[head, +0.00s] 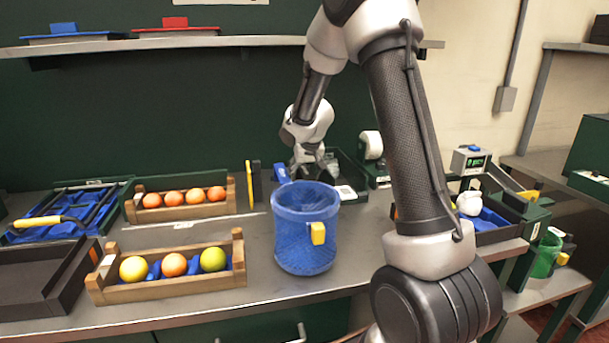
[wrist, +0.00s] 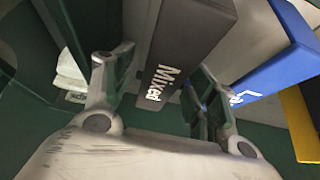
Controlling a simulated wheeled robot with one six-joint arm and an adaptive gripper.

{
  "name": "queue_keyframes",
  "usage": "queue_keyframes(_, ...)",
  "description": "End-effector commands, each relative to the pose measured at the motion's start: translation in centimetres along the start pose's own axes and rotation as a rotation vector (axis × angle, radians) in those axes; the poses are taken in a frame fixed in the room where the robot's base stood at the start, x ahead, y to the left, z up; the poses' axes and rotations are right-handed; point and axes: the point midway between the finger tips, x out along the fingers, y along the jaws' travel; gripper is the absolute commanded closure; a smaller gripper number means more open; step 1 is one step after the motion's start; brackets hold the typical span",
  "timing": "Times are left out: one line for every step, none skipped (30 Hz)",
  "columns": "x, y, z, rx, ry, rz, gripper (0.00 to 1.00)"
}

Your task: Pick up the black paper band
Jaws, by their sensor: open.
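The black paper band (wrist: 186,45), with "Mixed" printed in white, stands between the two fingers of my gripper in the wrist view. My gripper (wrist: 165,62) is open, one finger on each side of the band; I cannot tell whether either touches it. In the head view my gripper (head: 308,168) reaches down at the back of the bench, behind the blue mesh basket. The black band cannot be made out there.
A blue band (wrist: 270,60) and a yellow band (wrist: 300,122) stand right of the black one in the wrist view. The blue mesh basket (head: 303,245) stands in front of my gripper. Wooden crates of fruit (head: 170,290) are at left.

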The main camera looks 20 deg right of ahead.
Motion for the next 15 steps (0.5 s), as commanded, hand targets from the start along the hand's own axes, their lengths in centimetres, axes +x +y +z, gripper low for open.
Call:
queue_keyframes(-0.02, 0.01, 0.0, 0.0, 0.0, 0.0, 0.43)
queue_keyframes(-0.02, 0.01, 0.0, 0.0, 0.0, 0.0, 0.43)
queue_keyframes(-0.02, 0.01, 0.0, 0.0, 0.0, 0.0, 0.43)
queue_keyframes(-0.02, 0.01, 0.01, 0.0, 0.0, 0.0, 0.43)
queue_keyframes(-0.02, 0.01, 0.01, 0.0, 0.0, 0.0, 0.43)
queue_keyframes(-0.01, 0.01, 0.02, 0.0, 0.0, 0.0, 0.43)
queue_keyframes(0.01, 0.02, 0.04, 0.0, 0.0, 0.0, 0.43)
queue_keyframes(0.03, 0.02, 0.05, 0.0, -0.001, 0.0, 0.43)
queue_keyframes(0.06, 0.02, 0.08, -0.001, -0.001, 0.001, 0.43)
queue_keyframes(0.09, 0.03, 0.1, -0.001, -0.001, 0.001, 0.43)
queue_keyframes(0.13, 0.03, 0.12, -0.002, -0.001, 0.001, 0.43)
queue_keyframes(0.18, 0.04, 0.16, -0.002, -0.001, 0.001, 0.43)
queue_keyframes(0.22, 0.04, 0.19, -0.002, -0.001, 0.001, 0.43)
queue_keyframes(0.26, 0.04, 0.22, -0.001, -0.002, 0.001, 0.43)
queue_keyframes(0.31, 0.04, 0.25, 0.0, -0.002, 0.001, 0.43)
